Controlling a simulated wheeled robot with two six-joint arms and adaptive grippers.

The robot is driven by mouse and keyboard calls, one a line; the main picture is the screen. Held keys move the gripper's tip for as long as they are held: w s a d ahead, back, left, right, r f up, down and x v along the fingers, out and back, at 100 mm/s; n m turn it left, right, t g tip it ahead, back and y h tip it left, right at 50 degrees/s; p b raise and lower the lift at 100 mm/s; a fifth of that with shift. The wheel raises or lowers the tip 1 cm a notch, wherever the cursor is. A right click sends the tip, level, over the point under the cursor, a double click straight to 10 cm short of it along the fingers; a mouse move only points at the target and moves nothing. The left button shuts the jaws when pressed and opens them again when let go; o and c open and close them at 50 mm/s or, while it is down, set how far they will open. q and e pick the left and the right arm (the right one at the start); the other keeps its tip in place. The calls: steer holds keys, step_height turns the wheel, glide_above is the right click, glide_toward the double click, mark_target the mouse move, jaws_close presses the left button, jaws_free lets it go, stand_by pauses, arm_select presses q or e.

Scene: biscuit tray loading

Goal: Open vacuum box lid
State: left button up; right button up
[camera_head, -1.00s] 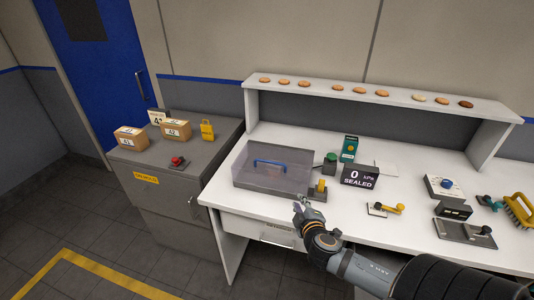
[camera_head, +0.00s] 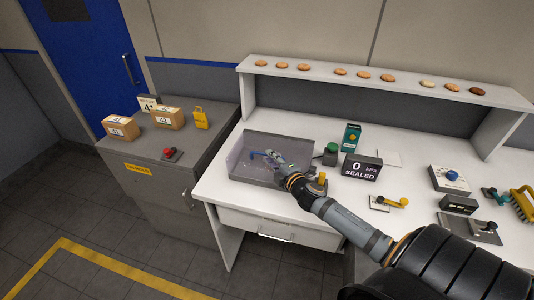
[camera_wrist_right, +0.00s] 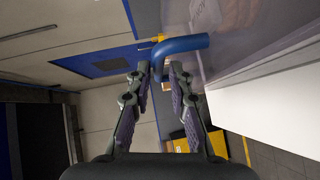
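The vacuum box (camera_head: 256,178) is a grey, see-through box on the white bench, and its lid looks down. Its blue handle (camera_wrist_right: 186,45) shows large in the right wrist view, and in the head view its left part (camera_head: 256,153) shows beside my gripper. My right gripper (camera_head: 270,155) is over the box at the handle. In the right wrist view its fingertips (camera_wrist_right: 160,68) stand apart, with the bent end of the handle in front of and between them. I see no clear grip on it. My left gripper is not in view.
A display (camera_head: 361,168) reading 0 kPa SEALED stands right of the box. A green button (camera_head: 332,148) and a yellow-topped control (camera_head: 322,179) are close beside it. A shelf (camera_head: 390,83) with several biscuits runs behind. A grey cabinet (camera_head: 150,150) with cartons stands left.

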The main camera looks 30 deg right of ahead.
steer(key=shift+w+r+p, duration=0.3)
steer(key=shift+w+p, duration=0.15)
steer(key=shift+w, duration=0.2)
steer(key=shift+w+f, duration=0.1)
steer(key=shift+w, duration=0.25)
steer(key=shift+w+f+p, duration=0.1)
steer(key=shift+w+p, duration=0.2)
steer(key=shift+p, duration=0.05)
steer(key=shift+w+f, duration=0.2)
steer(key=shift+f, duration=0.05)
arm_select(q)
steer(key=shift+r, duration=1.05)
arm_select(e)
jaws_close()
